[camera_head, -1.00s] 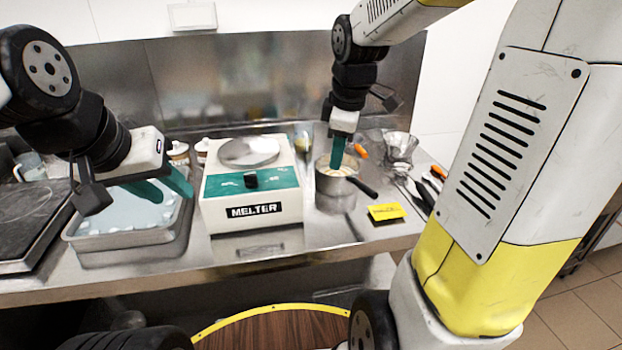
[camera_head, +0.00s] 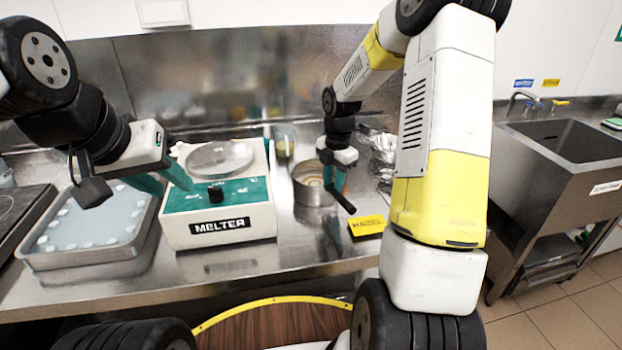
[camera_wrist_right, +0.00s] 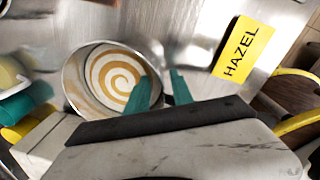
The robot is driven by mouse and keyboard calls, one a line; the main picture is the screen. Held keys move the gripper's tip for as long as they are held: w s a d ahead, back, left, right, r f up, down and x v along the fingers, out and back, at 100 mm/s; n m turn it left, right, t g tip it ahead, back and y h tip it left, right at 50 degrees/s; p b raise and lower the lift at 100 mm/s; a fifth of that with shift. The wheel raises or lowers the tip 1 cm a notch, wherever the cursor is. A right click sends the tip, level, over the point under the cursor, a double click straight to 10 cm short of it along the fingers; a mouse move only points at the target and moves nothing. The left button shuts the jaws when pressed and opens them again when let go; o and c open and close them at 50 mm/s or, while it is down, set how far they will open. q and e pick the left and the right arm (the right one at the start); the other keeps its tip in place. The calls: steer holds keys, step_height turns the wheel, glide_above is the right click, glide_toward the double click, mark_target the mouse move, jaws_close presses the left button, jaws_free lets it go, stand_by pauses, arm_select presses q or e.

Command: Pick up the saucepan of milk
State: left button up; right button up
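The saucepan (camera_head: 309,192) is a small metal pan on the steel counter, right of the melter. Its dark handle (camera_head: 343,203) points toward the front right. In the right wrist view the saucepan (camera_wrist_right: 72,82) holds a cream surface with a brown spiral. My right gripper (camera_head: 335,180) is low at the pan's handle side. In the wrist view its green fingers (camera_wrist_right: 161,87) are apart, one overlapping the pan, the other outside its rim. Whether the handle lies between them is hidden. My left gripper (camera_head: 163,180) is open and empty between the tray and the melter.
The white-and-green melter (camera_head: 220,205) stands left of the pan. A metal tray (camera_head: 90,257) with pale blue contents is further left. A yellow HAZEL card (camera_head: 367,226) lies close to the handle. Crumpled-looking metal ware (camera_head: 382,148) is behind right. A sink (camera_head: 565,140) stands at right.

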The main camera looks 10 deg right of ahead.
steer(key=shift+f, duration=0.9)
steer(key=shift+a, duration=0.1)
jaws_close()
steer(key=shift+w+r, duration=0.1)
stand_by(0.5)
